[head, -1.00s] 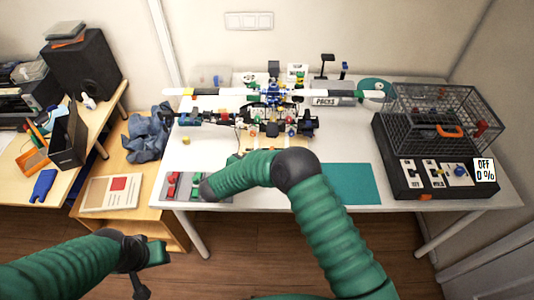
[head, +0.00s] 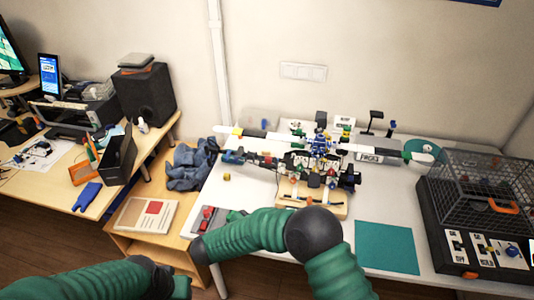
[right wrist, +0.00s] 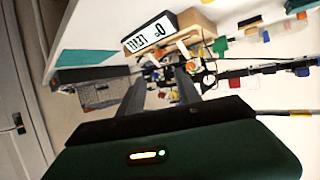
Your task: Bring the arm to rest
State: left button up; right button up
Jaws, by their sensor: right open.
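My right arm (head: 265,232) reaches in from the bottom right in the head view. It bends at a dark joint and extends left in front of the table's near edge. Its fingers are not distinguishable there. In the right wrist view my right gripper (right wrist: 161,72) has two dark fingers spread apart, with nothing seen held between them. My left arm (head: 85,280) comes in low from the left. My left gripper (head: 181,287) is at the bottom edge of the head view, its fingers cut off.
The white table (head: 265,195) carries a drone-like assembly (head: 318,150), a teal mat (head: 387,247) and a wire cage on a black control box (head: 470,245). A grey tray (head: 203,220) with red and green parts lies close to my right arm. A wooden side table (head: 180,210) stands left.

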jog(key=w+a+r+n+t+y, duration=0.2)
jog(key=w+r+n+t+y, duration=0.4)
jog(key=w+y, duration=0.25)
jog(key=s+d+f+n+g, duration=0.1)
jog(key=s+d+g, duration=0.3)
jog(key=s, duration=0.6)
jog(key=s+d+f+n+g+y, duration=0.1)
jog(key=s+d+g, duration=0.3)
jog(key=s, duration=0.6)
jog(key=s+d+f+n+g+y, duration=0.1)
jog(key=s+d+g, duration=0.3)
jog(key=s+d, duration=0.4)
jog(key=shift+s+f+n, duration=0.6)
jog(key=shift+s+f, duration=0.3)
jog(key=shift+s, duration=0.2)
pick_arm(q)
jog(key=shift+a, duration=0.1)
pick_arm(e)
jog(key=shift+d, duration=0.1)
pick_arm(q)
jog(key=shift+d, duration=0.2)
pick_arm(e)
jog(key=shift+d, duration=0.15)
pick_arm(q)
jog(key=shift+a, duration=0.1)
jog(key=shift+o, duration=0.2)
